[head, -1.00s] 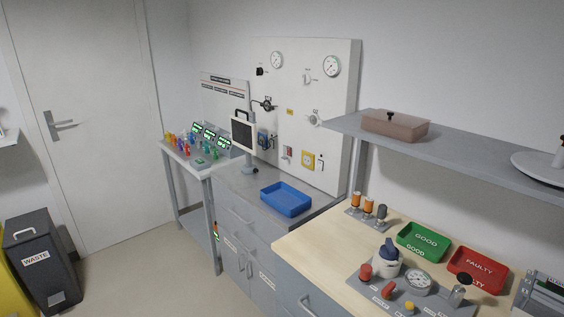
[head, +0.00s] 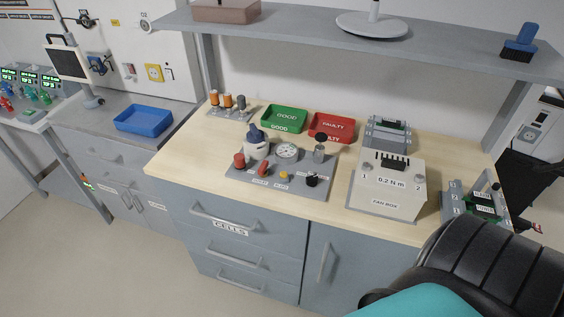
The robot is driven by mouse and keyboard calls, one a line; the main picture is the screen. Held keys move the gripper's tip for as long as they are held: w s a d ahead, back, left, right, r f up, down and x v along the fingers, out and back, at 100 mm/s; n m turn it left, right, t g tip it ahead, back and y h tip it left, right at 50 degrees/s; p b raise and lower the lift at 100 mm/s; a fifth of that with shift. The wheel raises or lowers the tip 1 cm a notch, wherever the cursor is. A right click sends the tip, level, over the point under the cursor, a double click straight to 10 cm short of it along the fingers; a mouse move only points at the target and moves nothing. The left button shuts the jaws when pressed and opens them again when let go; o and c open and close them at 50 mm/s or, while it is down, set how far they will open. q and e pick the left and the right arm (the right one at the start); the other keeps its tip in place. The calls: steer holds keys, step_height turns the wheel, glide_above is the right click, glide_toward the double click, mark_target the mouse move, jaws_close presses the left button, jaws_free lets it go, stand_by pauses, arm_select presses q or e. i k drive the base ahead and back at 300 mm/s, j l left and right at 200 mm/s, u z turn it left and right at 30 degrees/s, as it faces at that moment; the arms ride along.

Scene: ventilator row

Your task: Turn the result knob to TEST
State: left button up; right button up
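A grey test plate (head: 240,182) lies on the wooden workbench in the head view. It carries a red knob (head: 239,160), a white and blue device (head: 257,146), a round gauge (head: 288,152), a small red lever (head: 263,169), a yellow button (head: 284,176) and a black knob (head: 312,179) at its front right. The black knob may be the result knob, but its labels are too small to read, so I cannot tell its setting. Neither of my grippers is in view.
Behind the plate are a green GOOD tray (head: 283,119) and a red FAULTY tray (head: 331,127). A grey shelf (head: 290,32) overhangs the back.

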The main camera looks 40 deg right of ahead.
mark_target(311, 181)
steer(key=l+z, duration=0.1)
steer(key=z, duration=1.3)
